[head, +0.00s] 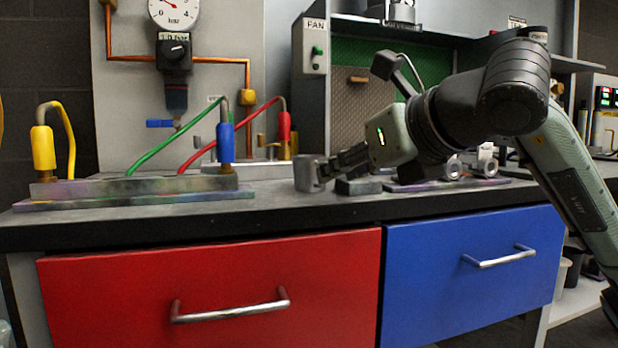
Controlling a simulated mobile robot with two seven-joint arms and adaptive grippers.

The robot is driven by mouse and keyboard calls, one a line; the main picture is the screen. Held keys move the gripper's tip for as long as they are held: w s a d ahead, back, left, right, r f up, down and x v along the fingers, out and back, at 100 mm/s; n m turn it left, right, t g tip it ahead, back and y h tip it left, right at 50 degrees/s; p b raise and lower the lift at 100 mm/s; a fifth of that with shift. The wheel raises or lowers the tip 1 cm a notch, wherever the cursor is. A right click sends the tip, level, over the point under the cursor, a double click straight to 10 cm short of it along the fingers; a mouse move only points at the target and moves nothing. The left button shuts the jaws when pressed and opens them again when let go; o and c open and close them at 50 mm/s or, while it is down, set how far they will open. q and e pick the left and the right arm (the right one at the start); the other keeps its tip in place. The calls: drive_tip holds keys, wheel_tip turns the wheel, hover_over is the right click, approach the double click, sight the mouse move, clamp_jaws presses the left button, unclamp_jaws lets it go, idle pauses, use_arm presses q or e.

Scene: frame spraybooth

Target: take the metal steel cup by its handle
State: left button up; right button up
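The metal steel cup (308,175) is a small grey cup at the bench's front, near the middle of the head view. My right gripper (332,168) comes in from the right, its dark fingertips at the cup's right side. The fingers cover the handle, and they overlap in this view, so I cannot tell whether they are shut on it. I cannot tell whether the cup stands on the bench or is held just above it. My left gripper is not in view.
A low dark block (358,187) lies beneath my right gripper. Small metal cylinders (487,160) stand on a plate to the right. A flat metal block (135,186) with cables lies at the left. The red drawer (215,290) and the blue drawer (470,280) are shut.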

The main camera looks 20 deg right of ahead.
sight(327, 198)
drive_tip(key=x, duration=0.4)
drive_tip(key=shift+w+a, duration=0.15)
drive_tip(key=shift+w, duration=0.25)
clamp_jaws()
